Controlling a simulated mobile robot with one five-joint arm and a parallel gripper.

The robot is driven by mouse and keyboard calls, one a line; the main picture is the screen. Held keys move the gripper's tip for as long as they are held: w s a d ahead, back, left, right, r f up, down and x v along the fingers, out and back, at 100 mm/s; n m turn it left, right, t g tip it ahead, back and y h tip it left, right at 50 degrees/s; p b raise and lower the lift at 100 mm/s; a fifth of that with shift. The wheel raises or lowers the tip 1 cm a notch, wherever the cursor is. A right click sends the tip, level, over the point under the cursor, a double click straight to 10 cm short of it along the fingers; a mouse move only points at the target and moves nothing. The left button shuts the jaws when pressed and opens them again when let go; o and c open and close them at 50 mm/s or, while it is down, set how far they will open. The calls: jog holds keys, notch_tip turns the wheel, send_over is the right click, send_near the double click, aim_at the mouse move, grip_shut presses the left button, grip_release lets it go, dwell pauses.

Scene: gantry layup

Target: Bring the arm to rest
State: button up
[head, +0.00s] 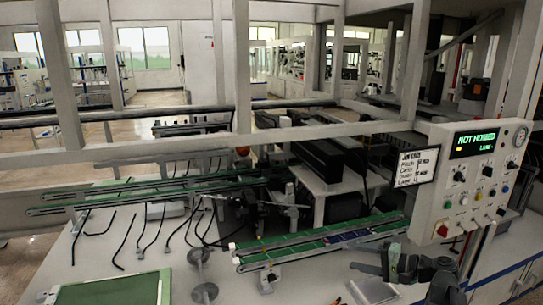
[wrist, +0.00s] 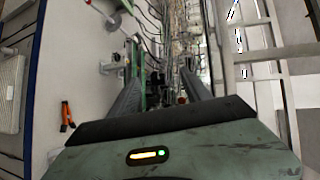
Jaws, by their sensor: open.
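My gripper (head: 366,268) is at the lower right in the head view, over the pale work surface and in front of the green conveyor rail. Part of my dark arm shows to its right. In the wrist view my gripper (wrist: 160,78) has its two dark jaws apart, with nothing visible held between them. Its grey-green housing fills the bottom, with an orange and a green light lit.
A control panel (head: 471,183) reading "NOT HOMED" stands at the right. A green conveyor rail (head: 310,243) crosses behind my gripper; another rail (head: 150,191) lies farther left. A green mat (head: 108,290) is at lower left. An orange-and-black tool (wrist: 66,116) lies left in the wrist view.

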jog(key=s+a+f+n+g+h+p, duration=0.1)
jog(key=s+a+f+n+g+h, duration=0.2)
jog(key=a, duration=0.5)
jog(key=s+a+f+n+g+h, duration=0.1)
jog(key=s+a+f+n+g, duration=0.15)
jog(key=a+f, duration=0.4)
jog(key=s+a+f+n+g+h+p, duration=0.1)
jog(key=a+f+n+g+h, duration=0.15)
jog(key=a, duration=0.75)
jog(key=s+d+f+h, duration=0.1)
jog(key=d+h, duration=0.1)
jog(key=d, duration=0.3)
jog(key=s+d+f+g+h, duration=0.1)
jog(key=s+d+f+h, duration=0.1)
jog(key=d, duration=0.3)
jog(key=shift+d+f+g+h, duration=0.3)
jog(key=shift+h, duration=0.45)
